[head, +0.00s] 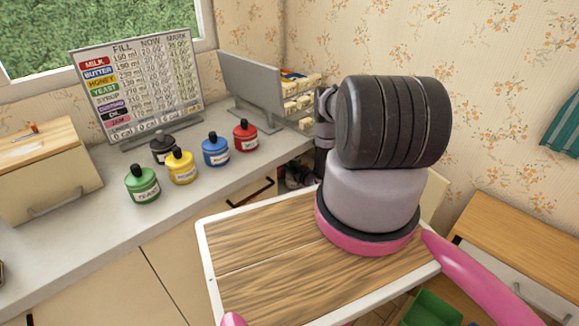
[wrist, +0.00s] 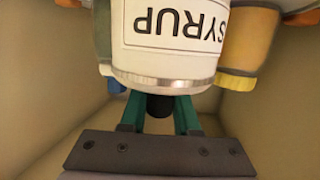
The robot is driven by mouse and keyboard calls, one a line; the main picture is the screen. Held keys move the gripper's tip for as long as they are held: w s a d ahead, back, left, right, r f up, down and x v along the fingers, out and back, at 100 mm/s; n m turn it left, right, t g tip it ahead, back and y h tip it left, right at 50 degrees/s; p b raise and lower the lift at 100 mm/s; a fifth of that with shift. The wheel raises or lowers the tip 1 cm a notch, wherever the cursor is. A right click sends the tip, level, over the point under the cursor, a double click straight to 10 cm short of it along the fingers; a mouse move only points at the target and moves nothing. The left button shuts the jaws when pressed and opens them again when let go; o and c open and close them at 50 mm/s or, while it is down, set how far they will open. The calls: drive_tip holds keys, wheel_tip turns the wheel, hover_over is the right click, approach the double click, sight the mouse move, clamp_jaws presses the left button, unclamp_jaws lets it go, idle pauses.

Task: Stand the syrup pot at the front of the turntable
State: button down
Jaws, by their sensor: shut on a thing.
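The syrup pot (wrist: 170,45) shows large in the wrist view: white body, a silver rim and a label reading SYRUP, upside down in the picture. My gripper (wrist: 158,106) has green fingers closed on a small black knob at the rim end of the pot. The pot's far end is cut off by the picture's top edge, so I cannot tell whether it rests on anything. In the head view, my gripper and the syrup pot are not visible. I cannot make out a turntable in either view.
Wrist view: beige walls surround the pot; an orange pot (wrist: 255,42) is close on the right, other coloured things on the left. Head view: green (head: 143,185), yellow (head: 181,167), blue (head: 215,150), red (head: 246,136) and black (head: 163,150) pots stand on the counter before a sign (head: 137,85).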

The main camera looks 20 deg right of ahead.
drive_tip(key=shift+f, duration=0.5)
idle(0.3)
drive_tip(key=c, duration=0.6)
unclamp_jaws()
drive_tip(key=shift+o, duration=0.2)
drive_tip(key=shift+s, duration=0.1)
drive_tip(key=v, duration=0.9)
drive_tip(key=shift+s, duration=0.15)
drive_tip(key=shift+s+d+r, duration=0.1)
drive_tip(key=shift+s+r, duration=0.05)
drive_tip(key=shift+s, duration=0.5)
